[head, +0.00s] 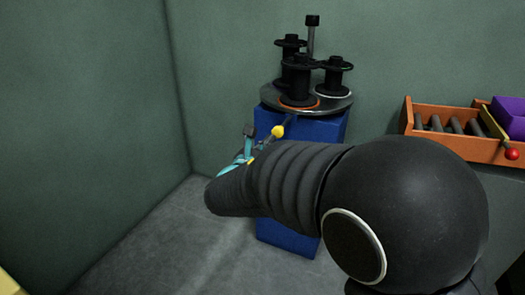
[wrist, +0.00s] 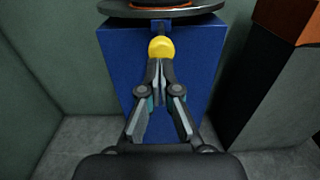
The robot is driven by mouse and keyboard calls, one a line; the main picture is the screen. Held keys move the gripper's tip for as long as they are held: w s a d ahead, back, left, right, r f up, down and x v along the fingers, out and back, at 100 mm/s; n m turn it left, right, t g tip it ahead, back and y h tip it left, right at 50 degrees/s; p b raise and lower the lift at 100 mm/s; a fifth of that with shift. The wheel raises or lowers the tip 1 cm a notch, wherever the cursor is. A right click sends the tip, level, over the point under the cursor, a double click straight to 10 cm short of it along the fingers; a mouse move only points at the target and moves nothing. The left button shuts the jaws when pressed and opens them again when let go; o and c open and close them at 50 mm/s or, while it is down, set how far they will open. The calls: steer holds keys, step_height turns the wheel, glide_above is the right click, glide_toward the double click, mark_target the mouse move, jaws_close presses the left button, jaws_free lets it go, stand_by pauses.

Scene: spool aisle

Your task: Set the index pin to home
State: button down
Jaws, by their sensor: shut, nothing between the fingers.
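A yellow knob (head: 277,131) on a dark rod, which appears to be the index pin, sticks out at the front of the round grey turntable (head: 344,103) on a blue pedestal (head: 318,131). In the wrist view the knob (wrist: 161,49) sits at top centre, just below the turntable rim (wrist: 115,9). My gripper (wrist: 160,65) is shut and empty, its fingertips together just below the knob in the picture. I cannot tell whether they touch it. In the head view my arm hides most of the gripper.
Several black spools (head: 299,80) stand on the turntable, the front one over an orange ring. A grey post (head: 311,38) rises behind them. At right, an orange tray (head: 408,117) holds grey rollers, near a purple block (head: 509,117) and a red ball (head: 512,154). Walls enclose the back and left.

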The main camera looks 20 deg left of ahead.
mark_target(276, 135)
steer(key=shift+w+d, duration=0.1)
steer(key=shift+w, duration=1.05)
steer(key=w, duration=0.3)
steer(key=shift+w+d+f, duration=0.1)
steer(key=shift+w+d, duration=0.1)
steer(key=shift+w, duration=0.4)
steer(key=shift+s, duration=0.1)
steer(key=s+a+b, duration=0.1)
steer(key=s+b, duration=0.1)
steer(key=s, duration=1.2)
steer(key=shift+a, duration=0.15)
